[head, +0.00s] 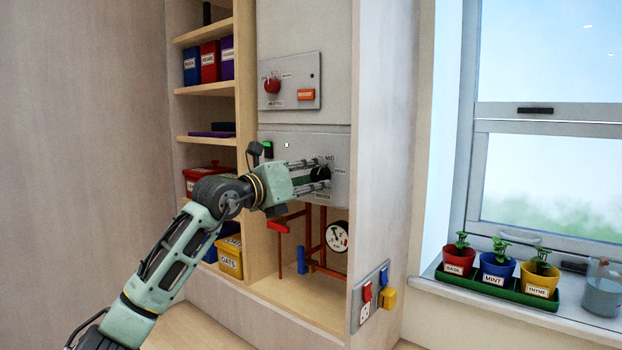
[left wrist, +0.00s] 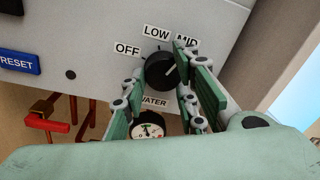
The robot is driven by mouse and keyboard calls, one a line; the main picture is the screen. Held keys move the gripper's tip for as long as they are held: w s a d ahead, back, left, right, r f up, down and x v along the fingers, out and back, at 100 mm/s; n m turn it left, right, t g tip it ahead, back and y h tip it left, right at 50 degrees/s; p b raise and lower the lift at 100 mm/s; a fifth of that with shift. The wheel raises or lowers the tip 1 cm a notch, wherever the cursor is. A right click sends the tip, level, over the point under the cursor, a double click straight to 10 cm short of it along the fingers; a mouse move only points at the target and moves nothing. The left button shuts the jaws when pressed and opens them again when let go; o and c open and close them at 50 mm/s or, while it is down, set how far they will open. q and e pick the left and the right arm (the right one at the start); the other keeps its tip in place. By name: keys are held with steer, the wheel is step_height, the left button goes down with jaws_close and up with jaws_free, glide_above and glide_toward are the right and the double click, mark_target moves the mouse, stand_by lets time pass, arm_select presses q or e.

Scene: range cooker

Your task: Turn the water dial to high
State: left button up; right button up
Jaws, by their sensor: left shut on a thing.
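The water dial (head: 320,173) is a round black knob on the lower grey panel (head: 340,143). It also shows in the left wrist view (left wrist: 160,70), with labels OFF, LOW and MID around its upper side and WATER below. A pale pointer mark on the knob faces up and right, roughly toward MID. No HIGH label is readable; a finger covers part of the panel right of the dial. My left gripper (head: 318,177) is shut on the dial, its green-padded fingers (left wrist: 160,95) on either side. My right gripper is not in view.
Below the panel are red pipes with a red-handled valve (head: 279,227) and a gauge (head: 337,236). An upper panel has a red dial (head: 272,87). A blue RESET button (left wrist: 18,62) is left of the water dial. A side wall (head: 378,200) stands close at right.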

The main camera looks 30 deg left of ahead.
arm_select(q)
steer(key=shift+a+f+m, duration=0.1)
steer(key=shift+a+m, duration=0.05)
steer(key=shift+m, duration=1.15)
steer(key=m, duration=0.3)
steer(key=shift+r, duration=0.25)
steer(key=shift+r+m+y, duration=0.15)
steer(key=shift+m+y, duration=0.05)
steer(key=shift+m, duration=0.75)
steer(key=shift+r+m+y, duration=0.15)
steer(key=shift+m+y, duration=0.05)
steer(key=shift+m, duration=0.75)
steer(key=shift+r, duration=0.15)
steer(key=o, duration=1)
steer(key=shift+w+a, duration=0.1)
steer(key=shift+a, duration=0.1)
steer(key=shift+f+g, duration=0.2)
steer(key=shift+g, duration=0.1)
steer(key=shift+d, duration=0.15)
